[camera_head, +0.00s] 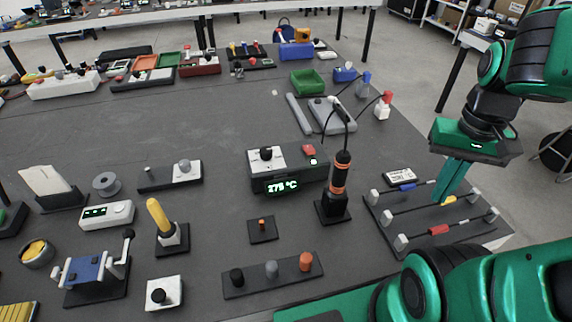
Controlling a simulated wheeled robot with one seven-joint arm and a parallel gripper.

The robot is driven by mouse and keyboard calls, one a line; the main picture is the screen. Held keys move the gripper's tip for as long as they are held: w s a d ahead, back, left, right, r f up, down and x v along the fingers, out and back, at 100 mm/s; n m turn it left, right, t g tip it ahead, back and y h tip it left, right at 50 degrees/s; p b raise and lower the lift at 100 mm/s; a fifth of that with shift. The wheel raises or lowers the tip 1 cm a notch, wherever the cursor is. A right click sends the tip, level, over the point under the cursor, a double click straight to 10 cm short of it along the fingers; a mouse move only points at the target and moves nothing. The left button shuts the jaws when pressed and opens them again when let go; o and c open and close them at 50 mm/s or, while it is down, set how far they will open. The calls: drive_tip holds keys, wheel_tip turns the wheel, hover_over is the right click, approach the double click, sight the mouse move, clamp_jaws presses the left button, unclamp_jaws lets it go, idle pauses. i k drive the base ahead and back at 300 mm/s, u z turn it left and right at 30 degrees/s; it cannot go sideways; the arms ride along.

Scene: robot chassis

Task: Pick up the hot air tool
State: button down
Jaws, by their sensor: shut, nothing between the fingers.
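The hot air tool (340,173) is black with orange bands. It stands upright in a small black holder (333,210) right of the table's centre, with a dark cable rising from its top. Just left of it is its grey and black station (286,168) with a green display reading 275 °C. My gripper (448,203) is green and points down, well to the right of the tool. Its fingers are together and empty, over a dark board with coloured sliders (425,228).
A strip with three knobs (272,272) and a small black plate (263,229) lie in front of the tool.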

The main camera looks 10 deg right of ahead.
sight(336, 191)
drive_tip(key=k, duration=1.1)
